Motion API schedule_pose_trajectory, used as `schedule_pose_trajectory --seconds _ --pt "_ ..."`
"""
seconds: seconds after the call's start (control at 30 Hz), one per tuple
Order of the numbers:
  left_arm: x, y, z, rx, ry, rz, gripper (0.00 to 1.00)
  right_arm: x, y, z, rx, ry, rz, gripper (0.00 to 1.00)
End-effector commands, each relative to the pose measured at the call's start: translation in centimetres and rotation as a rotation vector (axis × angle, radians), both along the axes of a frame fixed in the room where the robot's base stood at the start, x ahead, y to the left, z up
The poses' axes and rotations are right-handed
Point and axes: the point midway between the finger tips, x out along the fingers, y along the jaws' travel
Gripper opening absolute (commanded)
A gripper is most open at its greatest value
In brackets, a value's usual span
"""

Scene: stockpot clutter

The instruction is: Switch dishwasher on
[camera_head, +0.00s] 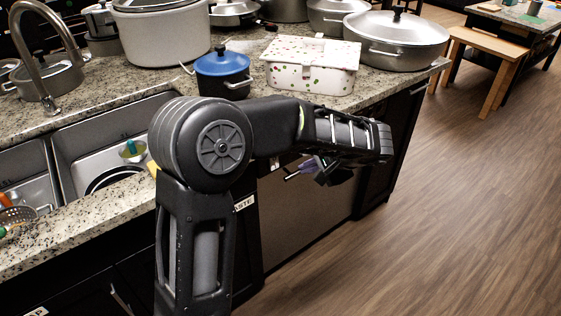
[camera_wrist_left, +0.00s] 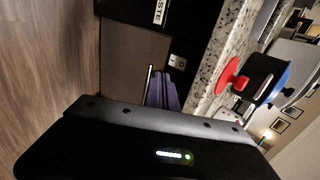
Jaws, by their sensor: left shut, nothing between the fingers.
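The dishwasher (camera_head: 308,212) is a grey steel front under the counter, partly behind my left arm in the head view. In the left wrist view its front (camera_wrist_left: 130,70) looks brownish grey. A small light plate (camera_wrist_left: 178,61), apparently a switch, sits on the dark strip beside this front. My left gripper (camera_head: 302,170) is in front of the dishwasher's upper part, with purple fingers closed and empty. In the left wrist view the gripper (camera_wrist_left: 158,85) is near the switch plate, seemingly apart from it; contact cannot be told. My right gripper is not in view.
A sink (camera_head: 100,140) is at left. Wooden floor (camera_head: 450,200) is clear at right. A label (camera_wrist_left: 160,11) reads "STE".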

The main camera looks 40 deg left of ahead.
Motion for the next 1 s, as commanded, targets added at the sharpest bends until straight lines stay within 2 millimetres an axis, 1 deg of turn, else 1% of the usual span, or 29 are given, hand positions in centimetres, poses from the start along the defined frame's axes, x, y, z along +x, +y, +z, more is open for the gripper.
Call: schedule_pose_trajectory --seconds 0.27,0.43,0.57,0.83,0.9,1.0 --pt "0.1 0.5 -0.4 0.001 0.0 0.002 0.0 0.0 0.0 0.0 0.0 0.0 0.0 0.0" --pt "0.4 1.7 -1.8 0.001 0.004 0.003 0.0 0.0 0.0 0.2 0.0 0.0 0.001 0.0" --pt "0.8 3.2 -3.4 0.001 0.005 0.003 0.0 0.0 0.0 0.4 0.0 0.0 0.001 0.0" --pt "1.9 6.8 -7.4 0.001 0.004 0.003 0.0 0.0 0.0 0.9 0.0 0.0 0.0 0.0" --pt "2.3 7.9 -7.3 0.001 0.001 0.005 0.0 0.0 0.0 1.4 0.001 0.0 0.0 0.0" --pt "2.7 9.2 -7.5 0.001 0.001 0.004 0.0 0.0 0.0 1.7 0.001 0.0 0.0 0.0"
